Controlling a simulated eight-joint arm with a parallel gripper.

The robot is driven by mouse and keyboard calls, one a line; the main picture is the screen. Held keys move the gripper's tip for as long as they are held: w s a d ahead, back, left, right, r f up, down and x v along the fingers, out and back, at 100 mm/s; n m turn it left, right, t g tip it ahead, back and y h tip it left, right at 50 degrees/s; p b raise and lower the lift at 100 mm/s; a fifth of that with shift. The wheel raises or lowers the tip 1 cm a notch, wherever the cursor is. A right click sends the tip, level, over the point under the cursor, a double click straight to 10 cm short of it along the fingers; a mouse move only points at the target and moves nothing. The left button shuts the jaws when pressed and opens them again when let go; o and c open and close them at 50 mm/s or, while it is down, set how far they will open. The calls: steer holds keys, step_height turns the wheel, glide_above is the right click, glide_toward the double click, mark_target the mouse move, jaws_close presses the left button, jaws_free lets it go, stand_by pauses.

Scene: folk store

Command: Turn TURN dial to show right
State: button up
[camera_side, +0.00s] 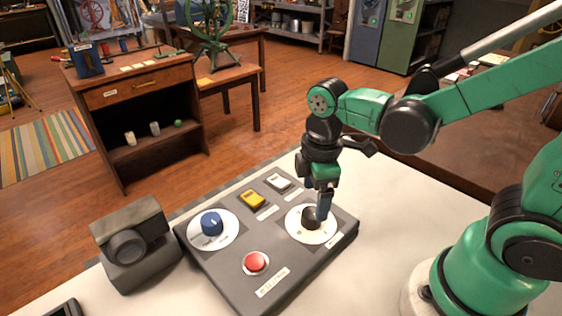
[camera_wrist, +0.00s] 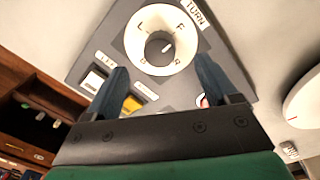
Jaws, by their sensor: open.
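The TURN dial (camera_wrist: 158,47) has a white face with a dark knob and letters around it; L and F are readable on its upper half in the wrist view. A pale mark on the knob (camera_wrist: 155,50) sits right of its middle, towards the upper right. The TURN label (camera_wrist: 196,16) is beside it. In the side view the dial (camera_side: 298,228) is at the panel's right end. My gripper (camera_side: 321,212) points down over its dark knob. In the wrist view my gripper (camera_wrist: 162,64) is open and empty. I cannot tell whether a finger touches the knob.
The grey panel (camera_side: 217,270) also holds a blue-knobbed dial (camera_side: 213,223), a red button (camera_side: 256,262), a yellow switch (camera_side: 252,199) and a white switch (camera_side: 278,181). A dark grey box (camera_side: 135,245) stands left of it. The white table (camera_side: 400,195) is clear right of the panel.

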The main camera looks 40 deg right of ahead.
mark_target(313, 213)
steer(key=shift+w+d+f, duration=0.1)
steer(key=shift+f, duration=2.35)
jaws_close()
